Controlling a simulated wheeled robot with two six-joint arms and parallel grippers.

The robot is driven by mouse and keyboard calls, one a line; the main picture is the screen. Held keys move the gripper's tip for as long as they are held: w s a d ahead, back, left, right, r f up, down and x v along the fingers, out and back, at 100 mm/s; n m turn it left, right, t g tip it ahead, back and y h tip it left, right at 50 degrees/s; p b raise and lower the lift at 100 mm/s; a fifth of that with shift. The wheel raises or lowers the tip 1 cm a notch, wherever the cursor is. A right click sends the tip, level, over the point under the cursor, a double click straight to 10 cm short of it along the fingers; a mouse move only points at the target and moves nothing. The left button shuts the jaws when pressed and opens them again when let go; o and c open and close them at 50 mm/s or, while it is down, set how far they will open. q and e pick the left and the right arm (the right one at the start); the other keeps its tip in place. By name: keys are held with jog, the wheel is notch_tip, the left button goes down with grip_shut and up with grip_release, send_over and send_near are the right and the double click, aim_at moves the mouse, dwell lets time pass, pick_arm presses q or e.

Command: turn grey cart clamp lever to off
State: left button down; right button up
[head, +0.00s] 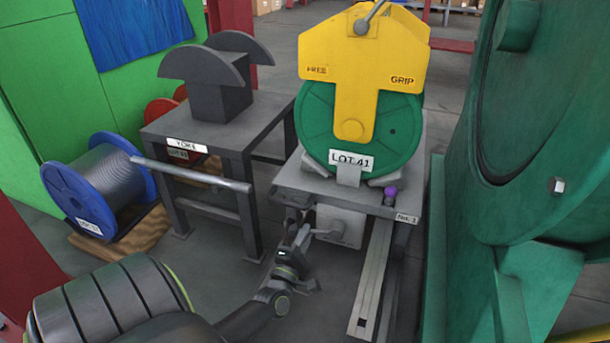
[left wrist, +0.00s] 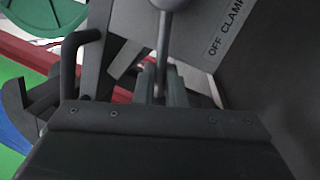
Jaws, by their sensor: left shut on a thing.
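The grey cart (head: 312,186) stands at centre and carries a green reel (head: 402,125) labelled LOT 41. A light grey clamp box (head: 345,226) sits under its front edge. My left gripper (head: 303,228) is at the left of this box, low in front of the cart. In the left wrist view the clamp lever (left wrist: 165,45) runs down from a rounded grey end at the top edge to between my fingers (left wrist: 161,88), which are shut on it. A label reading OFF CLAMP (left wrist: 226,27) is to its right. My right gripper is not in view.
A yellow FREE/GRIP piece (head: 315,60) covers the reel's upper part. A dark table (head: 150,130) with a YOKE label and a blue reel (head: 60,190) stand left. A metal rail (head: 375,275) runs along the floor. A large green machine (head: 540,150) bounds the right.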

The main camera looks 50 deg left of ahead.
pick_arm(q)
jog(key=shift+f, duration=0.1)
jog(key=c, duration=1.5)
grip_release()
jog(key=shift+s, duration=0.1)
jog(key=p+v, duration=0.2)
jog(key=v, duration=0.5)
jog(key=shift+s, duration=0.15)
